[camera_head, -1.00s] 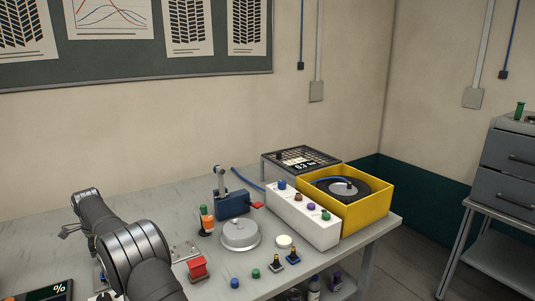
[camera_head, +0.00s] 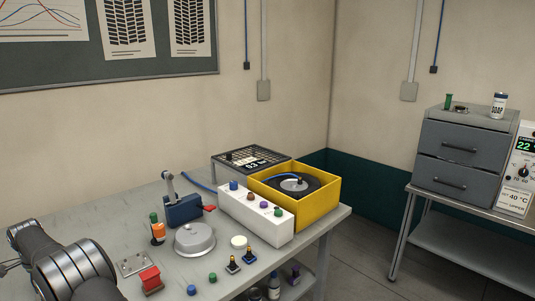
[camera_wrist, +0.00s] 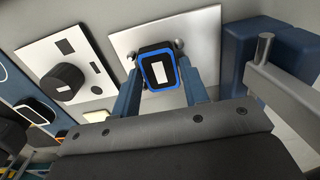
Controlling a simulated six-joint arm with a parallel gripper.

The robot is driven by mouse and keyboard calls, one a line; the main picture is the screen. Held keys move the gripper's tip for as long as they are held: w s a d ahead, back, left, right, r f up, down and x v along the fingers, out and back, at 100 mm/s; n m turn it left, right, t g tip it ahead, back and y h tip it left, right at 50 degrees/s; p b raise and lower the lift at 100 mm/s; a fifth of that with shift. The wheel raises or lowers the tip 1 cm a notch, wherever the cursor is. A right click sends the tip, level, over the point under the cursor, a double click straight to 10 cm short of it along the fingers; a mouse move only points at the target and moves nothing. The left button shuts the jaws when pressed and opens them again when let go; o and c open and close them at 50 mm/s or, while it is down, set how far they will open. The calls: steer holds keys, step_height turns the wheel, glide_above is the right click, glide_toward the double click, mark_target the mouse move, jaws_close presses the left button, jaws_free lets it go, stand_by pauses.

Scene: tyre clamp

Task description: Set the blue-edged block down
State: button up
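The blue-edged block (camera_wrist: 160,72) shows in the wrist view as a dark block with a bright blue rim and a white rectangle on its face. It sits between the two blue-grey fingers of my gripper (camera_wrist: 160,68), which appear to touch it on both sides. A pale plain panel (camera_wrist: 207,28) lies behind the block; I cannot tell whether the block touches it. In the head view my gripper and the block are out of frame, with only my dark arm at lower left.
In the wrist view, a white panel with a black knob (camera_wrist: 64,82) is at left, and a blue body (camera_wrist: 226,62) and grey metal bar (camera_wrist: 300,85) are at right. The head view shows a workbench with a yellow box (camera_head: 318,207), white button box (camera_head: 263,220) and grey dome (camera_head: 194,239).

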steer(key=c, duration=0.6)
steer(key=shift+r, duration=3)
